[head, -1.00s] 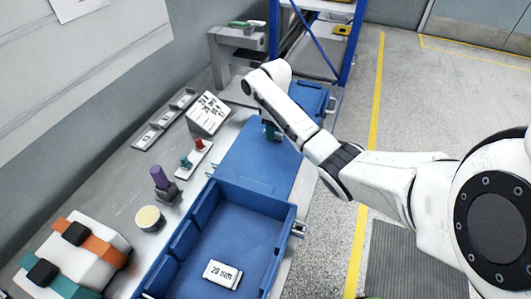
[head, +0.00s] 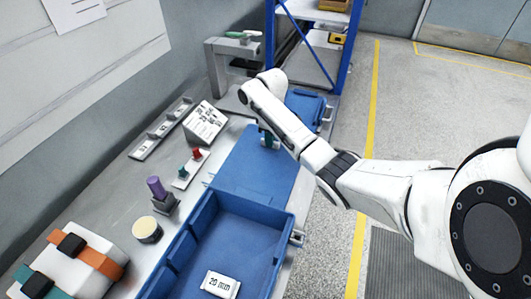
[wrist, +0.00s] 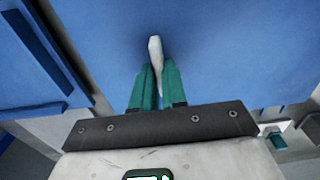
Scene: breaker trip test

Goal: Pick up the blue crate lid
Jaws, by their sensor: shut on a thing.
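The blue crate lid (head: 248,172) is a flat blue panel between the open blue crate (head: 290,222) and the back of the bench in the head view. Its blue face also fills much of the wrist view (wrist: 225,50). My gripper (head: 268,141) is at the lid's far end, partly hidden by my arm. In the wrist view, the green fingers of my gripper (wrist: 154,82) are shut on a pale, narrow handle (wrist: 155,52) against the lid. I cannot tell whether the lid is raised off the surface.
A second blue container (head: 306,103) stands behind the lid, near a blue-framed shelf (head: 345,65).

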